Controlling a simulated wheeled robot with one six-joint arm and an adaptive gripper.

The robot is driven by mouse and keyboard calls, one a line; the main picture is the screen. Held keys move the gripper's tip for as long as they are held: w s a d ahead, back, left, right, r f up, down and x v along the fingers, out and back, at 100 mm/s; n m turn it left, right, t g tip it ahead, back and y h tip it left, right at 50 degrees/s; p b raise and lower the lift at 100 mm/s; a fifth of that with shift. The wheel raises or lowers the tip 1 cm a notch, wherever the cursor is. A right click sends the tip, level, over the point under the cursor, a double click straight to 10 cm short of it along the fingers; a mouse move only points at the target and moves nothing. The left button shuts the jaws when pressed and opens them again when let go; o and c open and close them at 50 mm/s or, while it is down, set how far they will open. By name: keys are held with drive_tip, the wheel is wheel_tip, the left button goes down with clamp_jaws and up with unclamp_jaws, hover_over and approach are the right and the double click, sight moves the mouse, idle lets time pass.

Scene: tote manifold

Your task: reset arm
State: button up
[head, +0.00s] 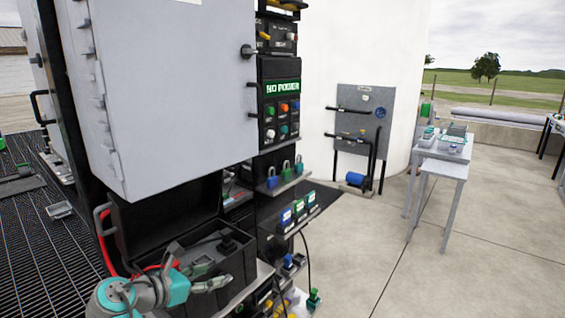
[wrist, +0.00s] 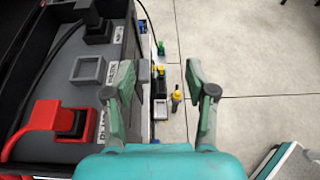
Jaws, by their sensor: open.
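My gripper (head: 211,284) is at the lower left of the head view, at the end of my teal and grey arm, beside an open black case (head: 235,262). In the wrist view my gripper (wrist: 160,88) points down with its two fingers spread apart and nothing between them. The case (wrist: 90,152) also lies along the left of the wrist view, under and beside the left finger. It holds a red part with a black plug and a grey square frame (wrist: 88,69).
A large grey cabinet (head: 165,85) hangs above the case. A panel reading "NO POWER" (head: 282,88) and shelves with padlocks (head: 286,172) stand right of it. A grey table (head: 440,150) stands farther right. The concrete floor (head: 390,265) between is clear.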

drive_tip(key=s+d+f+m+y, duration=0.1)
drive_tip(key=d+f+y, duration=0.1)
drive_tip(key=d+f, duration=0.7)
drive_tip(key=s+d+f+m+y, duration=0.15)
drive_tip(key=d+f, duration=0.25)
drive_tip(key=f, duration=0.8)
drive_tip(key=s+d+f+m+y, duration=0.3)
drive_tip(key=s+d+f+m, duration=0.3)
drive_tip(key=s+d+f, duration=0.8)
drive_tip(key=s+d+r+m+t+y, duration=0.1)
drive_tip(key=s+d+r+m, duration=0.2)
drive_tip(key=s, duration=0.9)
drive_tip(key=s+d+r+m+t+y, duration=0.15)
drive_tip(key=s+d+m, duration=0.35)
drive_tip(key=s, duration=0.6)
drive_tip(key=s+d+r+m+t, duration=0.1)
drive_tip(key=s+d+r+m, duration=0.1)
drive_tip(key=s+r+m, duration=1)
wheel_tip(320, 180, up, 5)
drive_tip(key=shift+s+r+t+h, duration=0.1)
drive_tip(key=shift+s+t+h, duration=0.3)
drive_tip(key=shift+s, duration=0.8)
